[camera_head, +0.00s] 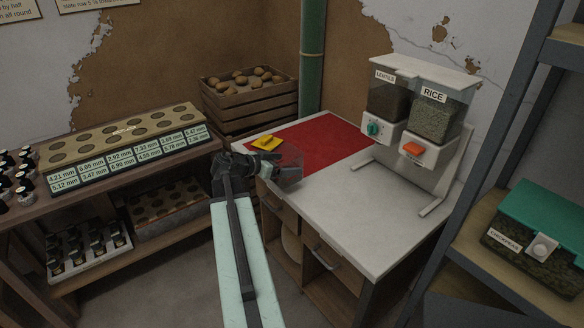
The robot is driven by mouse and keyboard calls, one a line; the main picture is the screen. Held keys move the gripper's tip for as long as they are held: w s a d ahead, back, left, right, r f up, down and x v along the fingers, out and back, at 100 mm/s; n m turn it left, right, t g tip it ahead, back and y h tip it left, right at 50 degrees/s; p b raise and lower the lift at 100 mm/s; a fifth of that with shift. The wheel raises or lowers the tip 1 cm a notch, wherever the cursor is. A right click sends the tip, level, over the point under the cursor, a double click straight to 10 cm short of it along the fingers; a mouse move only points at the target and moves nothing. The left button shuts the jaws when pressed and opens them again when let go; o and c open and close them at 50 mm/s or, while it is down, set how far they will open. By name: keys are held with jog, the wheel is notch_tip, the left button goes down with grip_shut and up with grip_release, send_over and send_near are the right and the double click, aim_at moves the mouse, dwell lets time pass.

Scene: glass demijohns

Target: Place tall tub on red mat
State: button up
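The red mat (330,136) lies flat on the back left part of the white counter. A clear, see-through tub (292,161), which looks like the tall tub, is at the end of my gripper (272,170). The gripper's dark fingers appear shut on it. The tub is over the counter's left front edge, just in front of the mat. Its outline is faint, so its exact tilt and the gap below it are hard to tell. My arm hides part of the counter's front corner.
A yellow object (266,143) lies on the mat's left part. A dispenser of lentils and rice (419,115) stands on the counter's right side. A green pipe (312,60) and a potato crate (240,98) are behind. The counter's front (350,210) is clear.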

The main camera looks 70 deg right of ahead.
aim_at(297, 166)
jog(key=shift+m+g, duration=0.3)
jog(key=s, duration=0.4)
jog(key=shift+s+r, duration=0.1)
jog(key=shift+s, duration=0.15)
jog(key=w+d, duration=0.3)
jog(key=d, duration=0.4)
jog(key=w+d+f+b, duration=0.1)
jog(key=w+d, duration=0.2)
jog(key=d, duration=0.4)
jog(key=shift+w+f, duration=0.15)
jog(key=shift+f, duration=0.1)
jog(key=f+b, duration=0.2)
jog(key=b, duration=0.1)
jog(key=f+b, duration=0.1)
jog(key=f, duration=0.1)
jog(key=shift+w+d, duration=0.15)
jog(key=shift+d, duration=0.15)
jog(key=o, duration=1.4)
jog(key=shift+r, duration=0.3)
jog(key=p+v, duration=0.4)
jog(key=v, duration=0.8)
jog(key=shift+p, duration=0.3)
jog(key=shift+d, duration=0.1)
